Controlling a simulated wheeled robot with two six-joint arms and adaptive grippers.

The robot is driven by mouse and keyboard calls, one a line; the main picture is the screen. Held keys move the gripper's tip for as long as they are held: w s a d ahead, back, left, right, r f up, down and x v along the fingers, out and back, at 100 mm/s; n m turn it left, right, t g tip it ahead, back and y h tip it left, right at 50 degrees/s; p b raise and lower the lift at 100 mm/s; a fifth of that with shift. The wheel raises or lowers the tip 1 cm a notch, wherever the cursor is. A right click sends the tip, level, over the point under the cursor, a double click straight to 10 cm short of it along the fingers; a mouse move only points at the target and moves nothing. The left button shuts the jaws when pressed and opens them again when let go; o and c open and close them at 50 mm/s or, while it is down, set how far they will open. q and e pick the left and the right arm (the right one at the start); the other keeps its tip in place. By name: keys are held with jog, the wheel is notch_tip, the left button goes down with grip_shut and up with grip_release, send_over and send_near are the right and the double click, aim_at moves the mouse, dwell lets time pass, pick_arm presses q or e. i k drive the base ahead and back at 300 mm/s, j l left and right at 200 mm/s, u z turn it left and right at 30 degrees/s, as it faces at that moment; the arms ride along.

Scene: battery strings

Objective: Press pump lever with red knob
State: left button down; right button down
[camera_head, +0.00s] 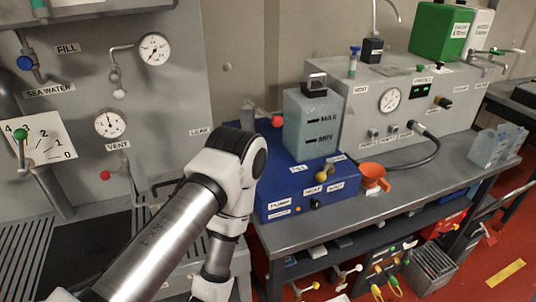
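A red knob (277,121) shows at the back of a blue box (310,185), just left of the translucent tank marked MAX and MIN (313,124). Any lever under this knob is mostly hidden by the box and tank. A second red knob (105,175) sits low on the grey wall panel at the left, below the VENT label. My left arm comes in from the lower left, bends in front of the panel and runs down out of the picture. Its gripper is not in view. My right arm and gripper are not in view.
A grey instrument console (440,105) with a gauge stands behind. Green (436,32) and white containers stand on it. Several coloured valve handles show below the bench.

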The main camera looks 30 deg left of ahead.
aim_at(260, 109)
jog(key=j+u, duration=0.15)
jog(key=u, duration=0.3)
jog(key=j+u, duration=0.2)
jog(key=u, duration=0.25)
jog(key=k+j, duration=0.05)
